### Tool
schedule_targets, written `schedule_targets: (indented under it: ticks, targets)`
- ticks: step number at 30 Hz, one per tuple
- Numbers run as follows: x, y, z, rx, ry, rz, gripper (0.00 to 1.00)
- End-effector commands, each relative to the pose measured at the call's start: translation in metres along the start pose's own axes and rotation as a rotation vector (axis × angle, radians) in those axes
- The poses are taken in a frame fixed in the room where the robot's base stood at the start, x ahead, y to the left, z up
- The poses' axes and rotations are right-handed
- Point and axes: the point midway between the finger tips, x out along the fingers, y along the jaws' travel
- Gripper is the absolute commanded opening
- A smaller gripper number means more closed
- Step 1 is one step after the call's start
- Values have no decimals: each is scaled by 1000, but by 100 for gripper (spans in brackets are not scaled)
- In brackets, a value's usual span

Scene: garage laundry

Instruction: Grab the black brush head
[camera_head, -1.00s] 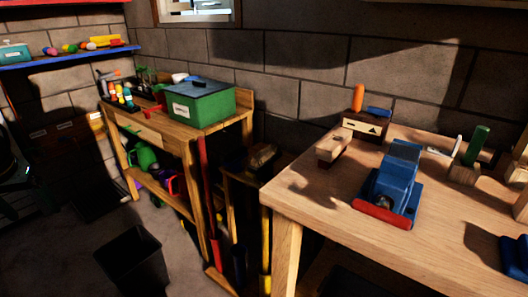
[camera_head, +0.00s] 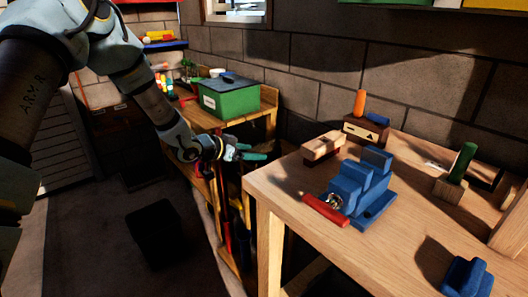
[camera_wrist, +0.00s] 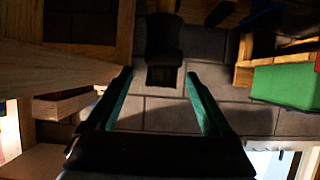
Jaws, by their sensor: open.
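A dark, blocky piece that looks like the black brush head (camera_wrist: 163,42) shows in the wrist view, at the top middle. It lies beyond my fingertips and in line with the gap between them. My gripper (camera_wrist: 158,76) has two teal fingers spread apart, with nothing held between them. In the head view my gripper (camera_head: 256,152) is over the gap between the two wooden benches, above the long-handled tools. There I cannot make out the brush head, as my gripper and shadow cover that spot.
The right workbench (camera_head: 285,190) stands close beside my gripper and carries a blue vise (camera_head: 352,187) and a wooden block (camera_head: 322,147). A green box (camera_head: 228,98) sits on the left bench. A black bin (camera_head: 157,235) stands on the floor.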

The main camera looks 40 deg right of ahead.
Motion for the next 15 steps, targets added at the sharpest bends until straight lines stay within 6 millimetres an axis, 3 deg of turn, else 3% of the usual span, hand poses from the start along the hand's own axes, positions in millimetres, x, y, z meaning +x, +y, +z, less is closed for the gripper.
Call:
schedule_targets:
  ticks: [5,15]
  targets:
    - [12,0,-2,0,-2,1,85]
    - [54,-1,-5,-1,-3,-1,85]
